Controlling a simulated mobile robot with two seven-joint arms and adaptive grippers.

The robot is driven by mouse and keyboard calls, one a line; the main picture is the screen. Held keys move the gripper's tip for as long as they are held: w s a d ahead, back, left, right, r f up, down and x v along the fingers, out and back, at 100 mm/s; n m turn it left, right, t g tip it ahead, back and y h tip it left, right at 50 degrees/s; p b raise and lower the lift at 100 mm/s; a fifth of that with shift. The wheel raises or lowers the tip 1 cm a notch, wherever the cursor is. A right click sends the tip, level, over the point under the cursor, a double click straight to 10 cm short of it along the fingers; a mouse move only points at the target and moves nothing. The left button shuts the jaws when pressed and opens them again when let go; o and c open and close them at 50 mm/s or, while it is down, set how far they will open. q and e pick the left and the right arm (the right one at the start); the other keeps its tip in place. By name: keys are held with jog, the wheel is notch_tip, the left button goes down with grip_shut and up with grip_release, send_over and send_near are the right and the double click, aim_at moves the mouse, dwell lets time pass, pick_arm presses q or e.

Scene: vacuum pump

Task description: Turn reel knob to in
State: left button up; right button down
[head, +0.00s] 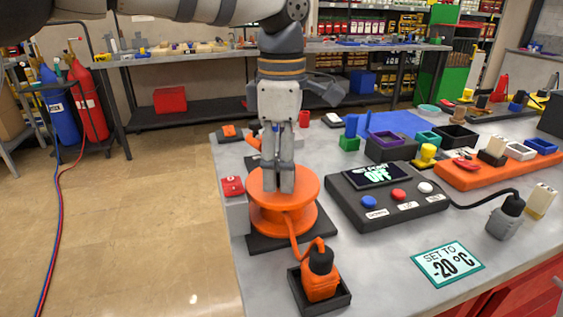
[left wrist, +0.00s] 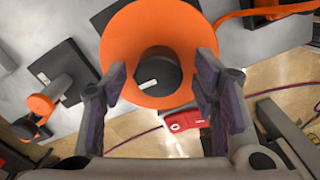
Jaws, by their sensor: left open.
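The orange reel (head: 265,218) stands on a dark base plate near the table's left edge. My left gripper (head: 281,188) points down over the reel's top. In the left wrist view the reel's orange disc (left wrist: 150,30) carries a round dark knob (left wrist: 155,80) with a white mark. The open left gripper (left wrist: 162,80) has one finger on each side of the knob, with gaps between. I cannot tell whether the fingertips are level with it. In the head view the gripper hides the knob. My right gripper is not in view.
An orange plug (head: 320,275) on the reel's cable sits in a black holder. A red-topped grey box (head: 234,192) is left of the reel. A control panel (head: 388,207) with display and buttons is right of it. A "SET TO -20 °C" card (head: 447,264) lies in front.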

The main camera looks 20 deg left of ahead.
pick_arm(q)
jog(key=c, duration=1.2)
jog(key=shift+o, duration=0.2)
